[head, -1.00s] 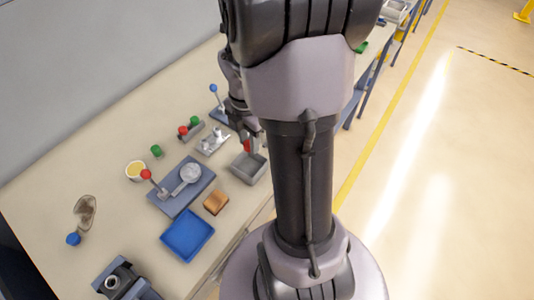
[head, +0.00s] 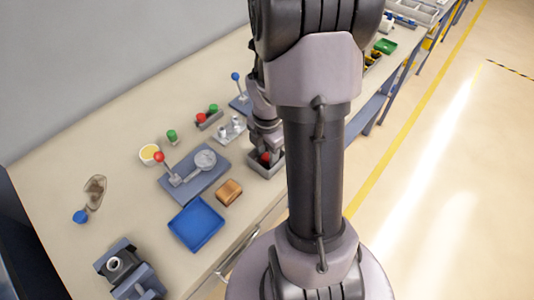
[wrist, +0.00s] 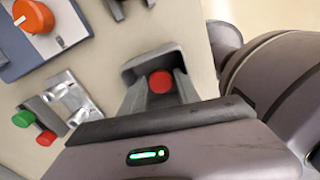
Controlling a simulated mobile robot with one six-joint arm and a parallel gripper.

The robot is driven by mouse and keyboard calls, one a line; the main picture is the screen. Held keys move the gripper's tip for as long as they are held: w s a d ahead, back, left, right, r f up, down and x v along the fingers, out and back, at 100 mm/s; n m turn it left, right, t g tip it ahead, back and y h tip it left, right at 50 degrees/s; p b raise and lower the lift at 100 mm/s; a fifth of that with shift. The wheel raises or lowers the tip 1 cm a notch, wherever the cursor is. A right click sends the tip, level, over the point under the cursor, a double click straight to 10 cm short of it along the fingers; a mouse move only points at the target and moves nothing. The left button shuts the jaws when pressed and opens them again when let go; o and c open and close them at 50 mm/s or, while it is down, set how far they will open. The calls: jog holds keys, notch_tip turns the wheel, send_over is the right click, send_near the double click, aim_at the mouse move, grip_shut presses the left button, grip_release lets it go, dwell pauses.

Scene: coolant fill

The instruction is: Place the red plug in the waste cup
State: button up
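The red plug (head: 266,157) is between the fingers of my gripper (head: 265,152), at the grey open-topped box (head: 263,172) that appears to be the waste cup. In the wrist view the plug's round red end (wrist: 161,82) shows between the two grey fingers (wrist: 160,92), which appear to touch its sides. The box's far wall (wrist: 150,60) shows beyond them. The fingers reach down into the box. The arm hides part of the box, and whether the plug touches its floor cannot be seen.
A grey holder with red (head: 201,118) and green (head: 213,108) plugs stands behind to the left.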

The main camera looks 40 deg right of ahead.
aim_at(267, 157)
jog(key=shift+r, duration=0.1)
notch_tip(267, 157, up, 12)
jog(key=p, duration=0.5)
jog(key=w+a+r+m+t, duration=0.1)
jog(key=a+r+m+t, duration=0.1)
jog(key=a+r+m, duration=0.4)
jog(key=s+a+r+m+t+y, duration=0.1)
jog(key=s+a+r+m, duration=0.2)
jog(key=a+m, duration=0.25)
jog(key=s+a+r+m+t, duration=0.2)
jog(key=a+r+m, duration=0.1)
jog(key=a+m, duration=0.3)
jog(key=s+a+r+m+t+y, duration=0.1)
jog(key=s+a+r+m, duration=0.25)
jog(key=a, duration=0.35)
jog(key=shift+w+d+f+b, duration=0.1)
jog(key=shift+f+b, duration=1.1)
jog(key=shift+f, duration=0.15)
jog(key=shift+w+d+f+b, duration=0.1)
jog(key=shift+f+b, duration=1.1)
jog(key=shift+f, duration=0.1)
